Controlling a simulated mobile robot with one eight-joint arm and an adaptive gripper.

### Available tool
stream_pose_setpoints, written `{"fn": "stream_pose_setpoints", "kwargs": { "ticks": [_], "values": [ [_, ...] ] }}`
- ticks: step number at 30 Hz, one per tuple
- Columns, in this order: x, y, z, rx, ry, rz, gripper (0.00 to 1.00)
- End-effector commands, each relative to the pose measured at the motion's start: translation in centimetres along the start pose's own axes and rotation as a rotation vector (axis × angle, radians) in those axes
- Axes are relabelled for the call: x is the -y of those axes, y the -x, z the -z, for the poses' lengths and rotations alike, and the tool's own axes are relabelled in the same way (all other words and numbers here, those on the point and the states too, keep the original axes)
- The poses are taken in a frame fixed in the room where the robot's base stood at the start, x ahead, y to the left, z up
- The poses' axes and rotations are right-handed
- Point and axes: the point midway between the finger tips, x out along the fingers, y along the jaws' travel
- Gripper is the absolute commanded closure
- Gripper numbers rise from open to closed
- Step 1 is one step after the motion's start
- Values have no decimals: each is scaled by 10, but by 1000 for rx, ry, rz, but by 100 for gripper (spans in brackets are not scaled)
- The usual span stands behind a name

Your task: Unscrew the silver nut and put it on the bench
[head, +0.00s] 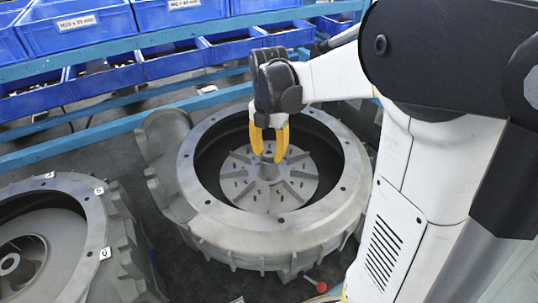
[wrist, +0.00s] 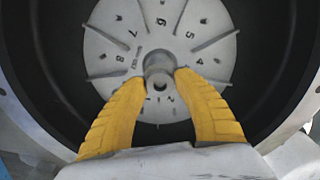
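The silver nut (wrist: 159,82) appears to be the small metal piece with a dark hole at the near end of the central hub. The hub (head: 269,172) stands in the middle of a slotted, numbered disc (head: 240,188) inside a large grey blower housing (head: 205,205). My gripper (head: 269,155) points down over the hub with its yellow fingers apart. In the wrist view, my gripper (wrist: 161,76) has one fingertip on each side of the hub end. I cannot tell whether the fingertips touch the nut. The nut is partly hidden and hard to separate from the hub.
A second housing with an impeller (head: 25,262) stands at the left. Blue bins (head: 80,28) of small parts line a blue rack behind. The housing's raised rim (head: 190,170) surrounds my gripper's position. A red-ended object (head: 321,287) lies near the front.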

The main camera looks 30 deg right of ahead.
Motion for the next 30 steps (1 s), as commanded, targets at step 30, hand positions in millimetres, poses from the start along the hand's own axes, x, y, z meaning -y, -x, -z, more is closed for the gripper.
{"fn": "stream_pose_setpoints", "kwargs": {
  "ticks": [30],
  "values": [
    [0,0,0,0,-1898,0,65]
  ]
}}
